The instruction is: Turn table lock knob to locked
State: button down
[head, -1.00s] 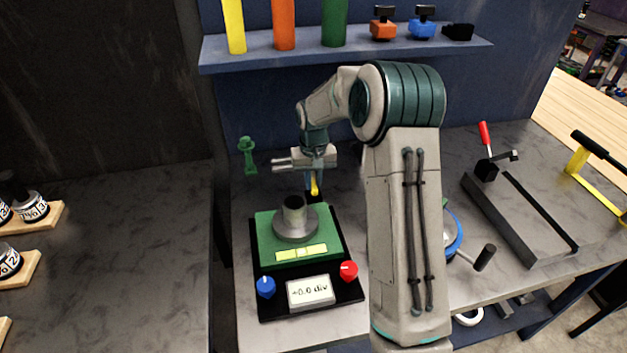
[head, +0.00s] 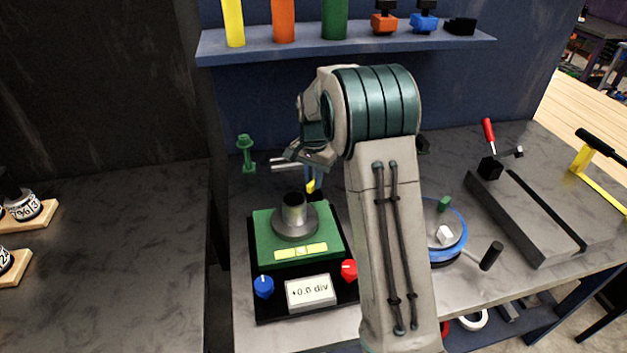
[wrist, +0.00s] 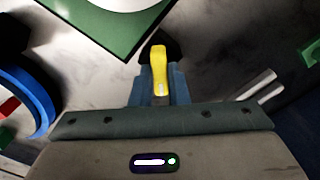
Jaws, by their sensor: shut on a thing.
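The positioner has a green table (head: 262,240) on a black base, with a grey round hub (head: 294,222) on top. A yellow knob handle (head: 311,186), which I take to be the table lock knob, is just behind the table. In the wrist view the yellow handle (wrist: 159,70) rises from a black base (wrist: 158,46) near a corner of the green-edged table (wrist: 125,48). My gripper (head: 316,179) points down there, its blue fingers (wrist: 159,90) shut on the handle. The fingers hide the handle's lower sides, and I see no lock marking.
A blue knob (head: 263,286), a red knob (head: 349,271) and a display reading about +0.0 div (head: 310,292) are at the front. A green stand (head: 246,153) is left of my gripper. A blue-rimmed dish (head: 462,238) is right of my arm.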

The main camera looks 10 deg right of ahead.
jog(key=m, duration=0.4)
jog(key=shift+r+m, duration=0.1)
jog(key=shift+m, duration=0.2)
jog(key=m, duration=0.4)
jog(key=shift+m, duration=0.3)
jog(key=c, duration=1.4)
grip_release()
notch_tip(320, 180, up, 14)
jog(key=shift+b, duration=0.35)
